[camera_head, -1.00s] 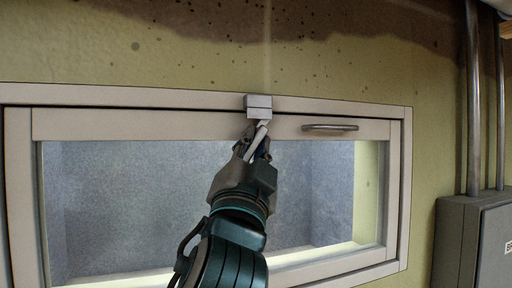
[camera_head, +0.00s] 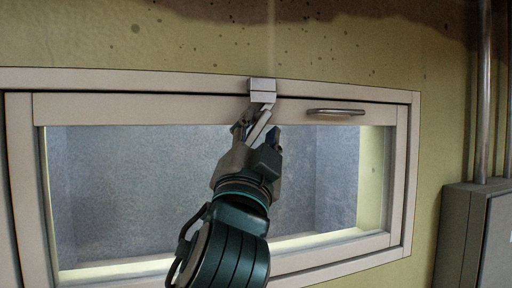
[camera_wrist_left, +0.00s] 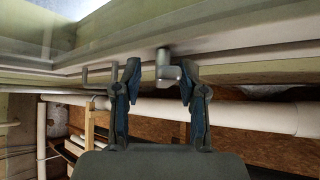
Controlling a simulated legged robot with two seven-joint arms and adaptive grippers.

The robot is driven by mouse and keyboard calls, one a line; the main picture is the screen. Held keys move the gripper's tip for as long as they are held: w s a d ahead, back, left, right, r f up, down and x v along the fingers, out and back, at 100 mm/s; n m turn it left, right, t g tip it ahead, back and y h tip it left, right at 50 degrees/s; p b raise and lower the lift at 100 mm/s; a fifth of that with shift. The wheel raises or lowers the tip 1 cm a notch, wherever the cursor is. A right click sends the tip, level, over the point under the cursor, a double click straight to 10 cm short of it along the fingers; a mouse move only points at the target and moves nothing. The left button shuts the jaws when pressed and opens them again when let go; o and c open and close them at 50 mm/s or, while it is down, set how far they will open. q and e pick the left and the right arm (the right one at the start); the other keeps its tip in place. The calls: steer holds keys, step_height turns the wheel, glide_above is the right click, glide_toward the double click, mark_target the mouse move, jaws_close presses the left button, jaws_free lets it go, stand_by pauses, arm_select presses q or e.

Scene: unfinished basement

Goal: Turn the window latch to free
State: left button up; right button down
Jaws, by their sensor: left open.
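The window latch (camera_head: 262,86) is a small pale block at the top middle of the white window frame. Its lever (camera_head: 259,125) slants down and to the left from the block. My left gripper (camera_head: 257,131) comes up from below, with its fingers open on either side of the lever. In the left wrist view, the latch (camera_wrist_left: 164,66) shows as a grey knob between the open fingertips of my left gripper (camera_wrist_left: 160,74), closer to the right finger. I cannot tell whether that finger touches it. My right gripper is not in view.
A metal pull handle (camera_head: 336,112) is on the sash to the right of the latch. A grey electrical box (camera_head: 462,232) and vertical pipes (camera_head: 483,95) stand at the far right. The window glass (camera_head: 130,190) lies behind my arm.

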arm_select(q)
steer(key=v, duration=1.1)
steer(key=shift+f, duration=0.3)
